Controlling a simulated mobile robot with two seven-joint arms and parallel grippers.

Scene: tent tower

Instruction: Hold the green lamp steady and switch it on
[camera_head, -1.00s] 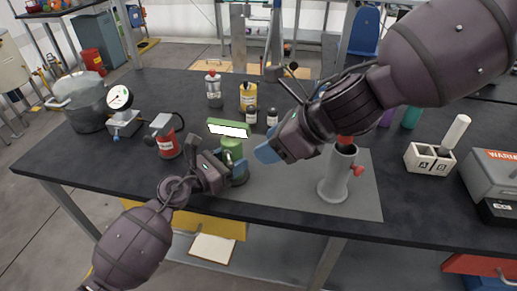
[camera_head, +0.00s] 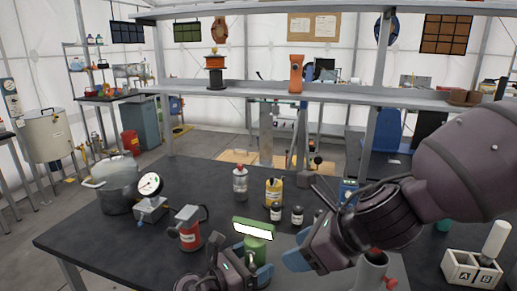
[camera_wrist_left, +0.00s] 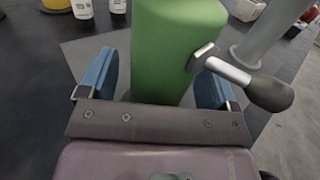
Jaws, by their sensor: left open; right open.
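The green lamp (camera_head: 257,246) stands upright near the front of the dark table, with a bright white panel in its head. In the left wrist view its green body (camera_wrist_left: 178,45) rises between my left gripper's (camera_wrist_left: 158,85) blue fingers. That gripper is open, with a gap visible beside the left finger. A metal lever with a dark knob (camera_wrist_left: 268,92) sticks out from the lamp's right side. In the head view my left gripper (camera_head: 246,270) is low at the lamp. My right gripper (camera_head: 300,252) is open and empty, just right of the lamp; its fingertips are partly hidden.
A red can-like device (camera_head: 188,232) and a dial gauge (camera_head: 150,187) stand to the left. A grey bottle (camera_head: 240,183), yellow bottle (camera_head: 274,192) and small dark bottles stand behind the lamp. A grey cylinder (camera_head: 370,272) stands right, partly behind my right arm.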

